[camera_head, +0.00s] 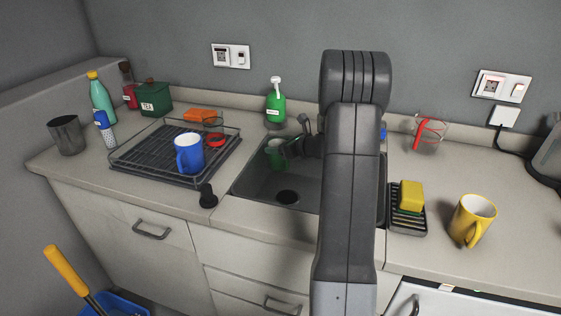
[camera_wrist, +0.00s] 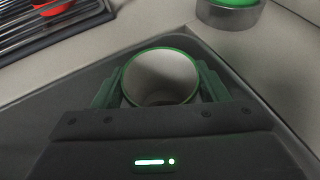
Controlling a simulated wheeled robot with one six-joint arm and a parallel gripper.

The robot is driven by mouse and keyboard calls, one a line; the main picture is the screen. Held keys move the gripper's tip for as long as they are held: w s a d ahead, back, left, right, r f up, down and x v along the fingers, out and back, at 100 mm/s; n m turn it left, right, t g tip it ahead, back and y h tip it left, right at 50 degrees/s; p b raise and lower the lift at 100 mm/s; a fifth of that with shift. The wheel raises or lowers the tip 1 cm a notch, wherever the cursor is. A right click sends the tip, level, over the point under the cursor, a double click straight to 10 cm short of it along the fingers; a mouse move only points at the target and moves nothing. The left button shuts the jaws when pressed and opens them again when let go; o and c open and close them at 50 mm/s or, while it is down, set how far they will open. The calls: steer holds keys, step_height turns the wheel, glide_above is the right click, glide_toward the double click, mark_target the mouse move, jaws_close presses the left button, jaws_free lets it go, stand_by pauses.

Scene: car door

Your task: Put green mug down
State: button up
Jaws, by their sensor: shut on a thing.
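The green mug (camera_head: 277,152) is over the back part of the sink (camera_head: 262,186) in the head view. In the wrist view the mug (camera_wrist: 160,78) shows its green rim and pale, empty inside. My gripper (camera_wrist: 160,92) is shut on the mug, with a finger on each side of it. In the head view my gripper (camera_head: 293,148) reaches in from the right of the mug, and my arm hides the right part of the sink. I cannot tell whether the mug's base touches anything.
A dish rack (camera_head: 140,160) holding a blue mug (camera_head: 189,153) stands left of the sink. A green soap bottle (camera_head: 276,105) stands behind it. A yellow sponge (camera_head: 411,196) on a holder and a yellow mug (camera_head: 473,219) are at right. Counter between rack and sink is narrow.

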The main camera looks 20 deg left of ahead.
mark_target(280, 163)
step_height(280, 163, down, 2)
steer(key=shift+f, duration=0.1)
steer(key=shift+f+b, duration=0.35)
steer(key=shift+f, duration=2)
steer(key=shift+f, duration=0.15)
steer(key=o, duration=0.9)
steer(key=shift+f, duration=0.1)
steer(key=shift+c, duration=0.2)
steer(key=shift+o, duration=0.6)
